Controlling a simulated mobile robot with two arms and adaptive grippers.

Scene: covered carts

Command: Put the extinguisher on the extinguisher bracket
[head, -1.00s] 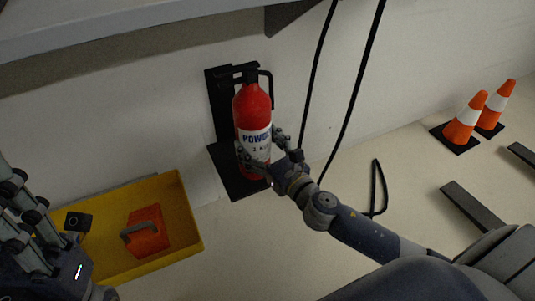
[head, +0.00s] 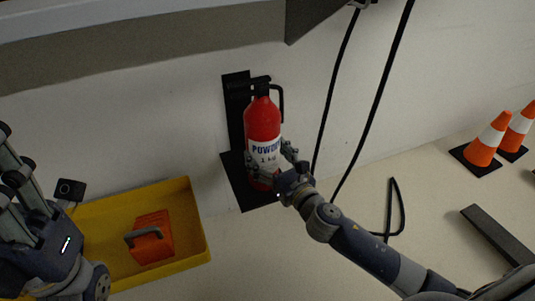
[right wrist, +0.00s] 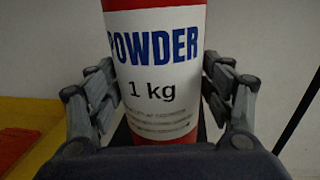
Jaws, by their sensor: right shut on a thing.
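The red extinguisher (head: 262,122) with a white "POWDER 1 kg" label stands upright in front of the black extinguisher bracket (head: 235,112) on the wall. Its base is over the bracket's black bottom plate (head: 240,193); I cannot tell whether it touches the plate. My right gripper (head: 271,168) is shut around the extinguisher's lower body. In the right wrist view the fingers stand on both sides of the label (right wrist: 155,75). My left gripper (head: 30,200) is at the left edge, away from the extinguisher, with its fingertips cut off by the frame.
A yellow tray (head: 190,262) with an orange grey-handled box (head: 152,238) lies on the floor at left. Black cables (head: 372,110) hang right of the extinguisher. Orange-and-white cones (head: 485,145) stand at far right. A grey overhang (head: 150,30) crosses the top.

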